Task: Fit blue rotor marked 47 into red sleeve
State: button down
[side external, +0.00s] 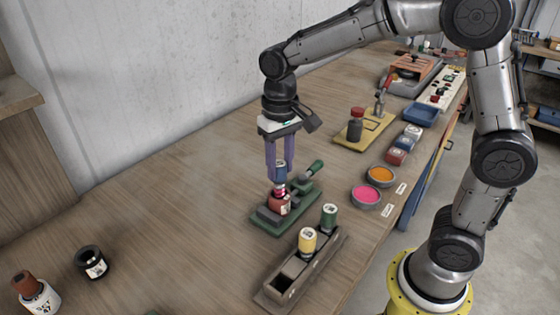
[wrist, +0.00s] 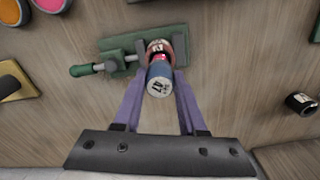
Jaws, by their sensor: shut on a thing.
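The blue rotor (side external: 281,170) is between the fingers of my gripper (side external: 280,175), which is shut on it. In the wrist view the rotor (wrist: 159,78) shows a pale end face with the mark 47. The red sleeve (side external: 279,205) sits in the jaws of a green vise (side external: 258,217), directly below the rotor. The sleeve's rim also shows in the wrist view (wrist: 157,46), just beyond the rotor. A bright pink part (side external: 280,190) shows between the blue body and the sleeve. Whether the rotor's lower end is inside the sleeve cannot be told.
A dark rack (side external: 272,287) holds a yellow rotor (side external: 307,241) and a green rotor (side external: 329,216) in front of the vise. Pink (side external: 366,196) and orange (side external: 380,175) dishes lie right.

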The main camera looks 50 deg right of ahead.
aim_at(280, 178)
jog(key=shift+f, duration=1.9)
jog(key=shift+c, duration=2)
grip_release()
notch_tip(280, 178, up, 13)
jog(key=shift+f, duration=0.2)
jog(key=shift+r, duration=0.6)
